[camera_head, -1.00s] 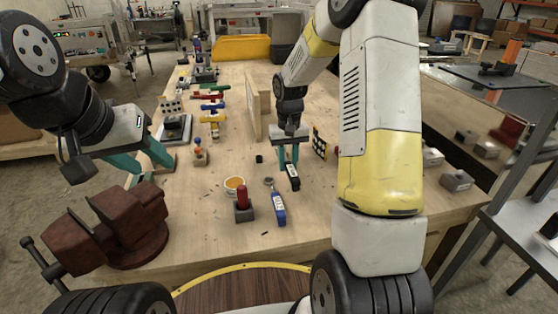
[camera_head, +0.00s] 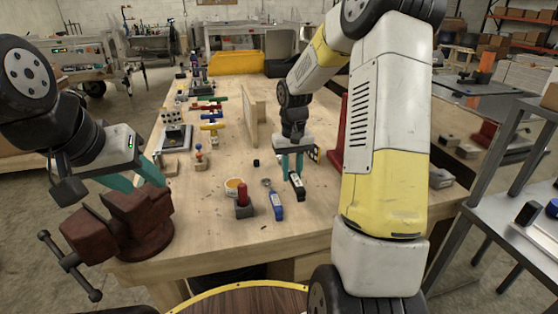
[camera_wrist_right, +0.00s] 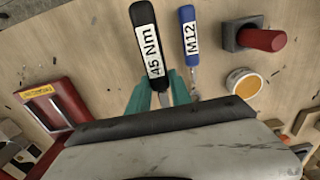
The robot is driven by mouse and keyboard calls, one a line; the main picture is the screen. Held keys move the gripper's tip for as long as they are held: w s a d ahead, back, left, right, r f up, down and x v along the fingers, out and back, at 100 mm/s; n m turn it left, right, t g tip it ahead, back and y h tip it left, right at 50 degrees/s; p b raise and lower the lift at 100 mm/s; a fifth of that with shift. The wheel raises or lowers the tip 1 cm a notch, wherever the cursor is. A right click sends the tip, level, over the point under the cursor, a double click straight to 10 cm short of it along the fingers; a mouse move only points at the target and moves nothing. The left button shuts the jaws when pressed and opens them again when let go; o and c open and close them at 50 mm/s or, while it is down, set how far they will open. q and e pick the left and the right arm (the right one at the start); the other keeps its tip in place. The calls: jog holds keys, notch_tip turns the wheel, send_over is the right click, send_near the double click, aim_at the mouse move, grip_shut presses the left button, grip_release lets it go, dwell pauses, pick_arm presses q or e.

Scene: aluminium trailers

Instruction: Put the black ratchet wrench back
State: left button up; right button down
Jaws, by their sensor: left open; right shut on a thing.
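The black ratchet wrench (camera_head: 297,184) has a black handle. In the right wrist view its white label reads "45 Nm" (camera_wrist_right: 150,45). My right gripper (camera_head: 291,168) is shut on it, with its teal fingers on either side of the wrench (camera_wrist_right: 160,88). It is over the workbench; I cannot tell how high the wrench is above the top. The wrench's far end is hidden by the gripper in the wrist view. My left gripper (camera_head: 148,178) is open and empty, above the dark red vise at the bench's left.
A blue wrench (camera_head: 276,206) marked "M12" lies beside the black one. A red-handled tool block (camera_head: 243,207) and an orange-filled cup (camera_head: 234,184) stand left of it. The dark red vise (camera_head: 130,228) sits at the front left. A grey metal shelf (camera_head: 505,225) stands at right.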

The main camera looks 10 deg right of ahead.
send_over(291, 199)
jog(key=shift+w+f, duration=0.1)
jog(key=shift+f, duration=2.7)
jog(key=shift+f, duration=0.6)
jog(key=c, duration=1.1)
grip_release()
notch_tip(291, 199, up, 8)
jog(key=shift+r, duration=0.25)
jog(key=shift+t, duration=0.8)
jog(key=s+r, duration=0.1)
jog(key=r, duration=0.1)
jog(key=s+r, duration=0.2)
jog(key=r, duration=0.1)
jog(key=s+a+r, duration=0.1)
jog(key=r, duration=0.1)
jog(key=shift+s+r, duration=0.25)
jog(key=shift+s, duration=0.15)
jog(key=s+a+r+t, duration=0.1)
jog(key=s+r, duration=0.2)
jog(key=s, duration=0.3)
jog(key=s+a+r+t+y, duration=0.1)
jog(key=s+r+t, duration=0.1)
jog(key=s, duration=0.4)
jog(key=s+a+r+t+y, duration=0.1)
jog(key=s+r, duration=0.3)
jog(key=s, duration=0.1)
jog(key=shift+s+a+r, duration=0.25)
jog(key=shift+s+a, duration=0.15)
